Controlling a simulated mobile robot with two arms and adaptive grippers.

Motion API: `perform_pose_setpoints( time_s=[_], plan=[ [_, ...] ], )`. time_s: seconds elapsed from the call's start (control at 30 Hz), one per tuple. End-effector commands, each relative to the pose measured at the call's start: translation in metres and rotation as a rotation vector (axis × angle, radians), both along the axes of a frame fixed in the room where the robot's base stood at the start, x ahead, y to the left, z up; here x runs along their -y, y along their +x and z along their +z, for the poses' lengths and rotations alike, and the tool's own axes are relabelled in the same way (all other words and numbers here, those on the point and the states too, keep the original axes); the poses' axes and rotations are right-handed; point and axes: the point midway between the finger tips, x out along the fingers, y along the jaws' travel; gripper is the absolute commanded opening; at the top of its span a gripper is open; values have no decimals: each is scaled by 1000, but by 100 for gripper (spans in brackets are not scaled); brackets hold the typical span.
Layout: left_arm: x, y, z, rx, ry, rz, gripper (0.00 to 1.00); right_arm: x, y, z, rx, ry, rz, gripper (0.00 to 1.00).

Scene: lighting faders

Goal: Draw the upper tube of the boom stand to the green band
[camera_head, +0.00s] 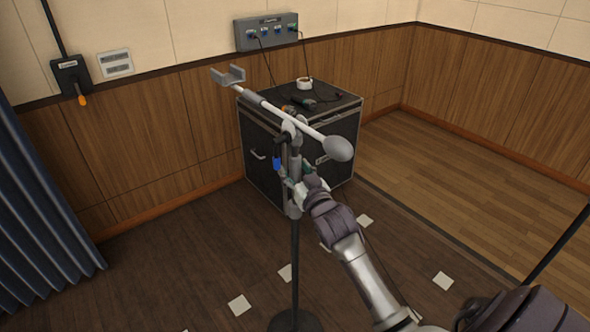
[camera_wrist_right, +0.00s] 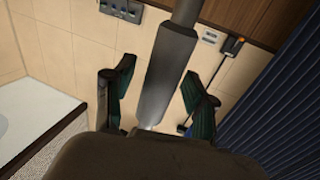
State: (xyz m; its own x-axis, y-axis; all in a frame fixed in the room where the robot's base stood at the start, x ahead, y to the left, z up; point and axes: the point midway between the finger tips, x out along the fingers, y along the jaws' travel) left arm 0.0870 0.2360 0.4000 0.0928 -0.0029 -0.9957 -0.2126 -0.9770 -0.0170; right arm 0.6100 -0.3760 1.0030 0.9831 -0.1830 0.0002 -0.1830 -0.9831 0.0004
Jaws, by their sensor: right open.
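The boom stand has a dark vertical pole (camera_head: 295,260) on a round dark base (camera_head: 292,321). Its light boom (camera_head: 285,113) tilts across the top, with a grey fork at the upper left end and a rounded grey counterweight (camera_head: 340,149) at the lower right end. A blue part (camera_head: 277,164) shows beside the upper stand. My right gripper (camera_head: 294,186) is at the stand below the boom. In the right wrist view, its open fingers (camera_wrist_right: 157,98) stand on either side of a grey tube section (camera_wrist_right: 166,75), with gaps visible. I cannot make out the green band. My left gripper is not in view.
A black case (camera_head: 258,150) with cables and a tape roll (camera_head: 304,83) on top stands behind the stand. A wall panel (camera_head: 267,32) hangs above it. A blue curtain (camera_head: 40,215) is at the left. White marks (camera_head: 239,305) dot the open dark floor.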

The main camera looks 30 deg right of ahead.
Motion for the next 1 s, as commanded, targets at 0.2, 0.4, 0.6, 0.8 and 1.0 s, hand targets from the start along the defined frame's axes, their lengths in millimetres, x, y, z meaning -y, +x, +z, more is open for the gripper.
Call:
perform_pose_setpoints(
  time_s=[0.2, 0.4, 0.6, 0.8, 1.0],
  plan=[
    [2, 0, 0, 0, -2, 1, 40, 0, 0, 0, 0, 0, 0, 56],
    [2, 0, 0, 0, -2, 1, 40, 0, 0, -1, 0, 0, 0, 23],
    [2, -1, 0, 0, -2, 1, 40, 0, 0, -1, -1, 0, 0, 0],
    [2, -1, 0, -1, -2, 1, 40, 0, 0, 0, -1, 1, 0, 0],
    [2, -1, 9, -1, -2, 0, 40, 0, 0, 10, 0, 1, 0, 0]
  ],
)
